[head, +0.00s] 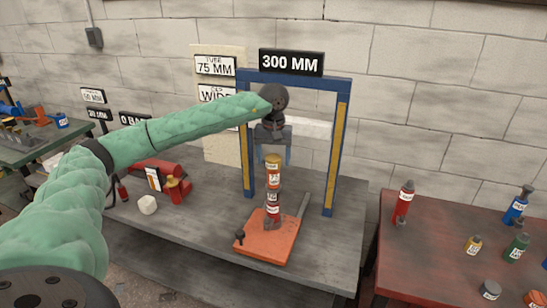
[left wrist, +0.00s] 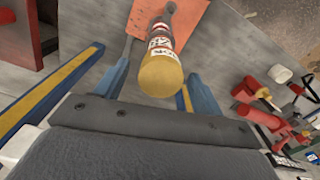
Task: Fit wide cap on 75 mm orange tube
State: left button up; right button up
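An upright stack stands on the orange base plate (head: 262,243) under the blue and yellow frame (head: 343,130). Its upper part is an orange tube (head: 274,178) with a white label, topped by a yellow-orange cap (head: 273,159). A red section with a white label (head: 272,205) is below, in a dark holder. In the left wrist view the round cap top (left wrist: 161,76) faces the camera. My left gripper (head: 270,160) is open, pointing down at the stack top. Its blue fingers (left wrist: 152,90) are spread either side of the cap, with visible gaps. My right gripper is not in view.
A 300 MM sign tops the frame; a board behind reads 75 MM and WIDE. The frame's posts (head: 246,165) stand close beside my gripper. A red device (head: 165,180) and white block (head: 147,204) lie left. A red table (head: 440,240) at right holds several bottles.

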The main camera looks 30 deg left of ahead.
aim_at(274, 156)
pick_arm(q)
jog(key=shift+r, duration=0.1)
notch_tip(274, 156, up, 6)
jog(key=shift+r+b, duration=0.2)
jog(key=shift+b, duration=0.85)
jog(key=shift+r, duration=0.6)
